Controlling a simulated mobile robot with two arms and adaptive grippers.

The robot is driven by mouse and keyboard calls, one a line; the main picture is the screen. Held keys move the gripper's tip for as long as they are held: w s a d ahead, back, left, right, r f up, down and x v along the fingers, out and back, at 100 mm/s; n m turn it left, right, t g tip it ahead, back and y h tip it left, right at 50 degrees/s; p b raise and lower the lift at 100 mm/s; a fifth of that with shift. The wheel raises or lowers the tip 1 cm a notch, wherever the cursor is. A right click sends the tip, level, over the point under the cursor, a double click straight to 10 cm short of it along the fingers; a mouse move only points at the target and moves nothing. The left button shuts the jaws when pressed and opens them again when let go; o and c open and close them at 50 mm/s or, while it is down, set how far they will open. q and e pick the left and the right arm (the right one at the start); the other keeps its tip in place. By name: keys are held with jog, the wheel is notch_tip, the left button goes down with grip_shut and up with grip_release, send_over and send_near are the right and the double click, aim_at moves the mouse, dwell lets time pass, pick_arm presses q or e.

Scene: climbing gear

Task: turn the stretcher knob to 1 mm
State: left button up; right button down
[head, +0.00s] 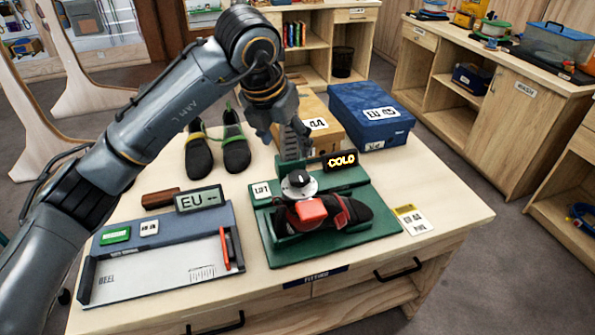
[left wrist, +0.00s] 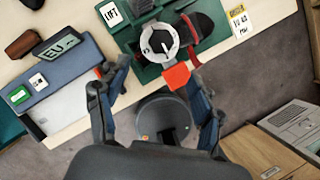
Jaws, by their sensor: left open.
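The stretcher knob (head: 298,181) is a round pale dial with a dark centre on the green stretcher base (head: 362,186). It also shows in the left wrist view (left wrist: 159,42), with dark marks too small to read. A red and black climbing shoe (head: 350,212) sits on the base, with a red block (head: 311,211) beside the knob. My left gripper (head: 284,138) is above and behind the knob in the head view, apart from it. In the left wrist view its fingers (left wrist: 157,82) are spread and empty, with the knob beyond them. My right gripper is out of view.
A lit sign (head: 341,160) reads "COLD" behind the knob. A measuring tray (head: 165,262) with an "EU" sign (head: 199,199) lies left. A pair of dark shoes (head: 219,150), a cardboard box (head: 318,124) and a blue box (head: 370,116) stand behind.

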aim_at(299, 176)
pick_arm(q)
jog(key=p+x, duration=0.2)
jog(key=x, duration=1)
jog(key=shift+d+f, duration=0.2)
jog(key=shift+f, duration=0.2)
jog(key=shift+c, duration=0.4)
jog(key=c, duration=1.1)
